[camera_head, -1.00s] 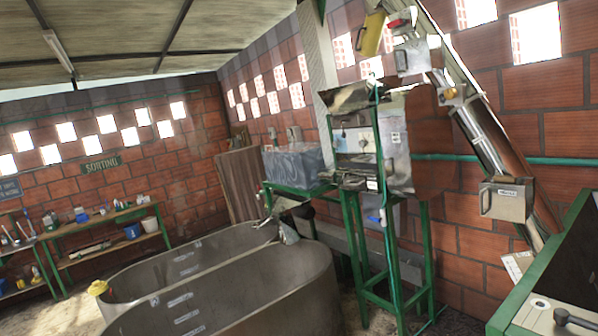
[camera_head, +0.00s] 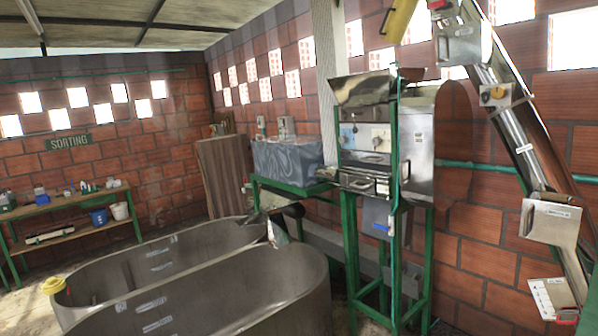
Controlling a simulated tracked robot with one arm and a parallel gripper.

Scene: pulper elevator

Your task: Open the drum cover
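The pulper (camera_head: 418,150) stands right of centre on a green frame (camera_head: 349,265), with a steel hopper (camera_head: 362,90) on top. Its front has a panel with knobs (camera_head: 365,137) and a handled steel part (camera_head: 373,184) below. A rounded brown-red surface (camera_head: 457,120) shows at its right side, behind the steel body. I cannot tell for sure which part is the drum cover, and no part of the pulper clearly stands open. My gripper is not in view, and nothing of mine touches the machine.
An inclined elevator tube (camera_head: 515,125) with boxes runs down the right. Two grey tanks (camera_head: 290,290) fill the lower left and centre. A grey tub (camera_head: 287,160) stands on a green stand left of the pulper. A shelf (camera_head: 75,231) lines the left wall.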

